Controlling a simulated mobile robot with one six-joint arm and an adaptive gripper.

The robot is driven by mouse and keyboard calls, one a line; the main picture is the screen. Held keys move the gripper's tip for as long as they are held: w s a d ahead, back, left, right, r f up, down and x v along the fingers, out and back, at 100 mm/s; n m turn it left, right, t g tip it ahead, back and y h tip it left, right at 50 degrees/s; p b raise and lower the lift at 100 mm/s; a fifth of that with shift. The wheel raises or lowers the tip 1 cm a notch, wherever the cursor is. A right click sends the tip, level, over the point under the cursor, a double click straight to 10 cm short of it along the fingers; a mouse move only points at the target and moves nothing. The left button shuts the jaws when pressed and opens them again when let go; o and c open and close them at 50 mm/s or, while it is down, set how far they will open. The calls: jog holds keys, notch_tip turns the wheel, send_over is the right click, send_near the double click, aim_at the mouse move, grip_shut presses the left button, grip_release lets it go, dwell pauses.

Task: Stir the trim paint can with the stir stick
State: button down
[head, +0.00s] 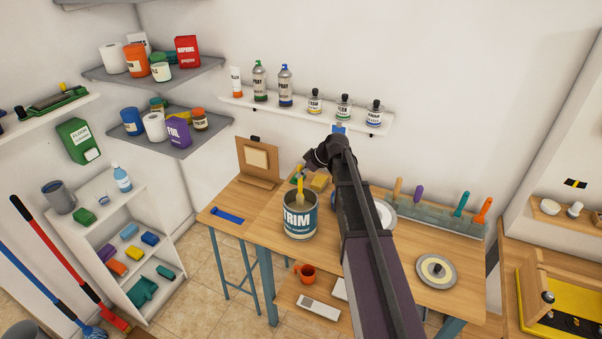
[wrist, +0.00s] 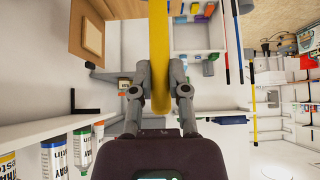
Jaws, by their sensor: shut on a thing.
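My gripper (head: 308,170) is above the can, shut on the stick's upper part. In the wrist view my gripper (wrist: 160,75) has one finger on each side of the yellow stick (wrist: 159,45). The can does not show clearly there.
A wall shelf (head: 300,108) with bottles and spray cans runs behind my arm. A tool rack (head: 430,215) and a round plate (head: 436,270) are to the right.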

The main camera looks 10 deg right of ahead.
jog(key=shift+r+p, duration=2.7)
jog(key=shift+r, duration=0.2)
jog(key=shift+r+p, duration=2)
jog(key=shift+r, duration=0.05)
